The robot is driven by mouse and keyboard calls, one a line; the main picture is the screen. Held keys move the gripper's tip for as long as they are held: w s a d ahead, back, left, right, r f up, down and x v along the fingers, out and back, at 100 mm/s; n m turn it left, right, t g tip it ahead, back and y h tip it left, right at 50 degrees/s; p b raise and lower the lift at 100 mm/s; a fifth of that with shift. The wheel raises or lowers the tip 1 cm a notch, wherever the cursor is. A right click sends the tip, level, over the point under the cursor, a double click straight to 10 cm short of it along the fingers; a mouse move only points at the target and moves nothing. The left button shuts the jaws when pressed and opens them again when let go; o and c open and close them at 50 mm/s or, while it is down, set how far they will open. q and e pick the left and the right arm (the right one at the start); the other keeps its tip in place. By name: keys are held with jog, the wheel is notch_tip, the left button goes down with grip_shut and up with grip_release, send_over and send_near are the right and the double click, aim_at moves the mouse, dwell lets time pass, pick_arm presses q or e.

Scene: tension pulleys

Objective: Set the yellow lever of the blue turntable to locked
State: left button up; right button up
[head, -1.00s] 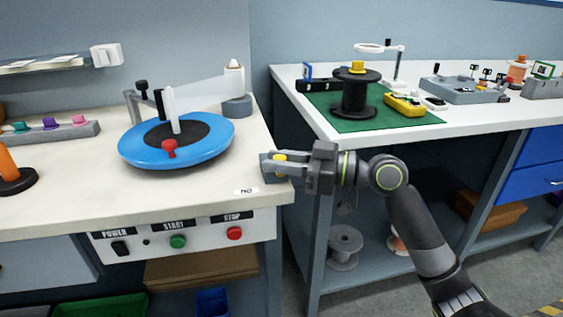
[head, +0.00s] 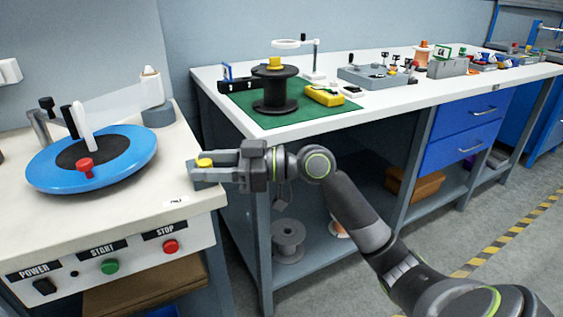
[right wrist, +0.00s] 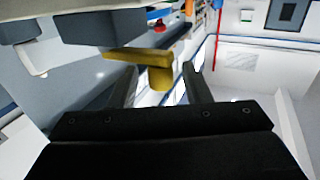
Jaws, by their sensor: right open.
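The blue turntable (head: 120,160) sits on the white bench at the left, with a dark centre and a red knob (head: 86,167) near its front. The yellow lever (head: 204,162) is on a small grey block at the bench's right corner. My right gripper (head: 212,166) points left at this block, its open fingers around the lever. In the right wrist view the yellow lever (right wrist: 158,74) lies between the two fingers, with a gap visible on both sides. The grey block (right wrist: 105,32) is just beyond. My left gripper is not in view.
A front panel carries a green START button (head: 110,266) and a red STOP button (head: 171,247). A second bench (head: 370,108) at the right holds a black spool (head: 275,92) on a green mat. A gap separates the benches.

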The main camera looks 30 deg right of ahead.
pick_arm(q)
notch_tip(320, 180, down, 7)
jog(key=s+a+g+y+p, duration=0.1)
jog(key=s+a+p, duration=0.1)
jog(key=p, duration=0.2)
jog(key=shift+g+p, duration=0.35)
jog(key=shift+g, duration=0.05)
pick_arm(e)
jog(key=v, duration=1.6)
jog(key=shift+d, duration=0.35)
jog(key=shift+s, duration=0.15)
